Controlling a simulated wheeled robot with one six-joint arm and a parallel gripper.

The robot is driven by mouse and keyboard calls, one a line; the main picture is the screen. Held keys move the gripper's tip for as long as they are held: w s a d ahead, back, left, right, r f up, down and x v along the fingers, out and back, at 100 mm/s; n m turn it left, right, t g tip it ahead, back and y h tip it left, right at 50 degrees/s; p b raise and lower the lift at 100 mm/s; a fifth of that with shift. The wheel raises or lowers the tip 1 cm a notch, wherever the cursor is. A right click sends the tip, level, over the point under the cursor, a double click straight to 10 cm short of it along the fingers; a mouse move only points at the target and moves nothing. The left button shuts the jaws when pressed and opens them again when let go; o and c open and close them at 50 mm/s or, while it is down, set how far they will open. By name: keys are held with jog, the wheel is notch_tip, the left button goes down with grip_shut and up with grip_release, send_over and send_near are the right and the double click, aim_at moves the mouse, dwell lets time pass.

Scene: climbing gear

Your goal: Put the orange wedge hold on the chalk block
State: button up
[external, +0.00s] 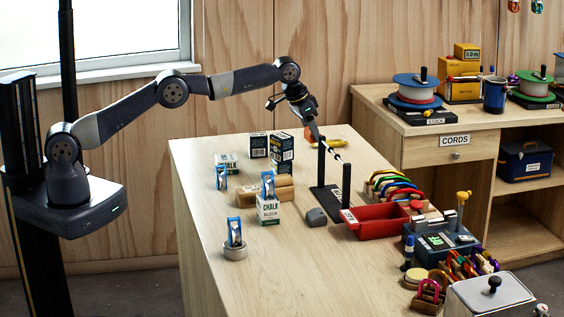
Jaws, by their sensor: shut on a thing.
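My gripper (315,131) hangs over the far part of the workbench, pointing down. It is shut on the orange wedge hold (308,134), a small orange piece at its tips, partly hidden by the fingers. A white and green box labelled chalk block (268,213) stands upright on the bench, left of and nearer than my gripper. A blue and white item (268,185) shows at its top; I cannot tell whether it rests on the box or stands behind it.
Several boxes, including a dark one (281,155), stand left of my gripper. A black stand with two posts (346,186) is to its right. A red tray (383,223) and crowded gear fill the bench's right side. The near left bench is mostly clear.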

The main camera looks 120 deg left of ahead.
jog(key=shift+s+r+b, duration=0.3)
jog(key=shift+r, duration=0.1)
jog(key=s+d+r+b, duration=0.4)
jog(key=s+r+b, duration=0.15)
jog(key=s, duration=0.45)
jog(key=m+b, duration=0.1)
jog(key=b, duration=0.6)
send_over(228, 157)
jog(key=d, duration=0.1)
jog(key=f, duration=0.8)
jog(key=s+f, duration=0.1)
jog(key=f, duration=0.2)
jog(key=shift+d+f, duration=0.15)
jog(key=shift+d, duration=0.05)
jog(key=shift+f+b, duration=0.15)
jog(key=shift+b, duration=0.15)
jog(key=o, duration=1)
jog(key=shift+c, duration=0.2)
